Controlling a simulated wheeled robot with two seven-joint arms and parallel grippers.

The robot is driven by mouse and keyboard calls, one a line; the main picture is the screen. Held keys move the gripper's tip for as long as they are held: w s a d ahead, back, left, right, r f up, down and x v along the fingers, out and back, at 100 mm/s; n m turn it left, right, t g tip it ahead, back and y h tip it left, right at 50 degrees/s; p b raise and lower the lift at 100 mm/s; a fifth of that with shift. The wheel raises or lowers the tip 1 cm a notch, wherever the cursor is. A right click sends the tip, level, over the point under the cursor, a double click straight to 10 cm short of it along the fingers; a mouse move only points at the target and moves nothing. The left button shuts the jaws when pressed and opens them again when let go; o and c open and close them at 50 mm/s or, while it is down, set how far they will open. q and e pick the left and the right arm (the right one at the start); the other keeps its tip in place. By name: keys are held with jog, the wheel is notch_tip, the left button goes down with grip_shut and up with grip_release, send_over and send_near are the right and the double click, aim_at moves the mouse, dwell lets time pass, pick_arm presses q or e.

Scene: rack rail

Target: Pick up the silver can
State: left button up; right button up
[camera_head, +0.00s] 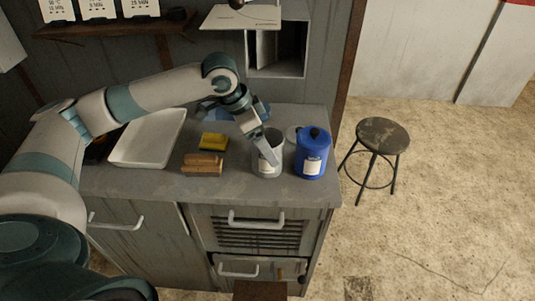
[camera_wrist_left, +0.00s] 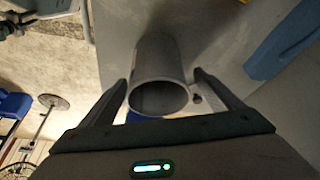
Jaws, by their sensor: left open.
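The silver can (camera_head: 268,167) stands upright near the front right of the grey counter, with a pale label on its side. It is open at the top, and its dark mouth shows in the left wrist view (camera_wrist_left: 160,95). My left gripper (camera_head: 266,150) has come down at the can. In the left wrist view its two fingers are spread, one on each side of the can; whether they touch it I cannot tell. The fingers and wrist hide part of the can in the head view. My right gripper is not in view.
A blue lidded canister (camera_head: 312,158) stands close to the can's right. A yellow sponge (camera_head: 214,141) and brown blocks (camera_head: 203,160) lie to its left, then a white tray (camera_head: 150,150). A stool (camera_head: 383,136) stands on the floor beyond the counter (camera_head: 240,185).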

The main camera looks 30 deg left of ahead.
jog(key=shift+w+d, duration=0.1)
pick_arm(q)
jog(key=shift+f, duration=0.1)
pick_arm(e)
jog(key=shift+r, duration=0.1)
pick_arm(q)
jog(key=shift+w+d+f, duration=0.15)
jog(key=shift+d+f, duration=0.05)
jog(key=p+x, duration=0.1)
jog(key=x, duration=0.2)
jog(key=shift+w+d+f+p, duration=0.1)
jog(key=shift+d+f+p, duration=0.15)
jog(key=shift+d+p, duration=0.15)
jog(key=shift+f, duration=0.25)
jog(key=shift+w+f, duration=0.1)
jog(key=shift+f, duration=0.05)
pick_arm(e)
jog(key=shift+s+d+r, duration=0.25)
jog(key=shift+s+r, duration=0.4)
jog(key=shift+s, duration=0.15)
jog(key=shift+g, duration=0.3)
pick_arm(q)
jog(key=c, duration=1.2)
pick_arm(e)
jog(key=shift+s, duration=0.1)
